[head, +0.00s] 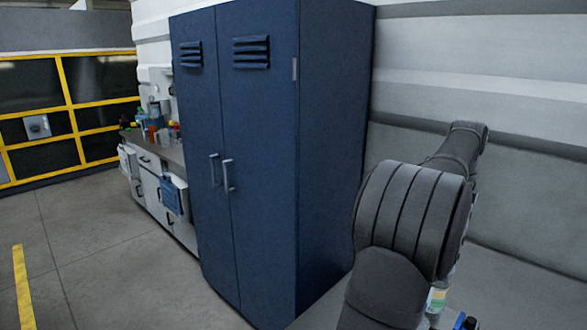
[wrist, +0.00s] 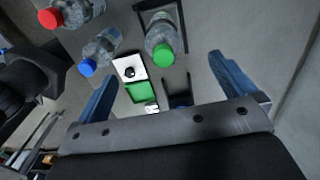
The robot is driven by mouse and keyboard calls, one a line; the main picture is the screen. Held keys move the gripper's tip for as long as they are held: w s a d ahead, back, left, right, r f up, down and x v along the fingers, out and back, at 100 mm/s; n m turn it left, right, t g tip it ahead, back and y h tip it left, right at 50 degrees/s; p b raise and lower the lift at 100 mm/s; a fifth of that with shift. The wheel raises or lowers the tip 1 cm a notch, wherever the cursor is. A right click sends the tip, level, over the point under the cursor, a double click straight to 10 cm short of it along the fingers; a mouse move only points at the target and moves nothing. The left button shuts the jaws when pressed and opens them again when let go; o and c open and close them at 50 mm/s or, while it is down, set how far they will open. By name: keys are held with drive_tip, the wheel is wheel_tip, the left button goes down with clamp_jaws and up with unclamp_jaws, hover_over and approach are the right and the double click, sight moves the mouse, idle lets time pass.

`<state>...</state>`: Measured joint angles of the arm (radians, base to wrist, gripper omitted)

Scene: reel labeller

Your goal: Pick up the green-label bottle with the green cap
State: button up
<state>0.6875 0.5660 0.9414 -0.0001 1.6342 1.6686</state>
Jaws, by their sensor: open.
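The bottle with the green cap (wrist: 163,38) is at the top centre of the wrist view, its cap toward the camera. Its body is clear; I cannot make out its label. It stands at a dark-edged square (wrist: 182,22). My gripper (wrist: 164,68) is open, with blue fingers spread wide and nothing between them. The bottle appears beyond the fingertips, between their directions and apart from both. In the head view my dark arm covers the lower right and hides the gripper; I cannot pick out the green-cap bottle there.
A blue-cap bottle (wrist: 100,50) and a red-cap bottle (wrist: 72,12) stand to the left of it. A white item with a black knob (wrist: 131,68) and a green patch (wrist: 139,91) lie nearer. A tall blue cabinet (head: 255,150) stands left of my arm, before a pale wall (head: 480,70).

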drive_tip(key=shift+c, duration=0.2)
drive_tip(key=c, duration=0.3)
drive_tip(key=shift+c, duration=0.2)
drive_tip(key=w+a+r+n+h, duration=0.1)
drive_tip(key=a+r+n+h, duration=0.35)
drive_tip(key=n, duration=0.25)
drive_tip(key=shift+g, duration=0.5)
drive_tip(key=x, duration=1.1)
drive_tip(key=shift+d+f, duration=0.15)
drive_tip(key=shift+f, duration=0.2)
drive_tip(key=shift+a+x, duration=0.15)
drive_tip(key=shift+x, duration=1.2)
drive_tip(key=shift+a+x, duration=0.15)
drive_tip(key=shift+x, duration=1.2)
